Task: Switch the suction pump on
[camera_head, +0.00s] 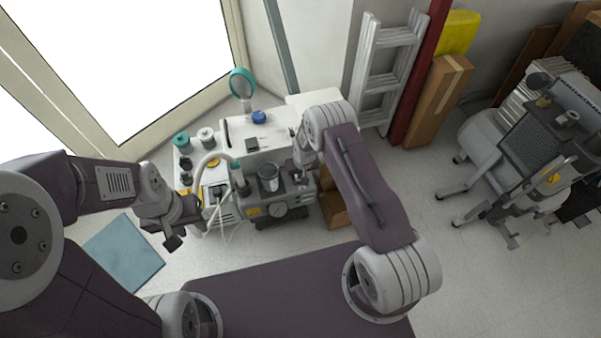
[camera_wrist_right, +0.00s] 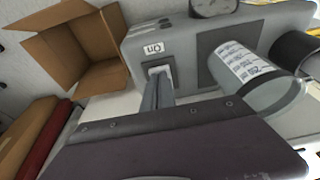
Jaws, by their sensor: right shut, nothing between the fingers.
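The suction pump (camera_head: 283,205) is a grey box with a round gauge, a clear jar (camera_head: 268,177) and hoses, standing on the floor unit. In the right wrist view its grey housing (camera_wrist_right: 180,45) shows an "On" label (camera_wrist_right: 153,48) beside a small light switch (camera_wrist_right: 160,70). My right gripper (camera_wrist_right: 156,95) is shut and empty, its tip at the switch and partly hiding it. I cannot tell whether it touches. The switch's position is unclear. In the head view my right gripper (camera_head: 303,168) is at the pump's right end. My left gripper (camera_head: 183,236) looks open and empty, left of the pump.
A white unit (camera_head: 265,133) with a round mirror (camera_head: 242,84) stands behind the pump. An open cardboard box (camera_wrist_right: 80,45) is close beside the pump. A ladder (camera_head: 385,75) leans on the wall. A blue-grey mat (camera_head: 122,253) lies at left.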

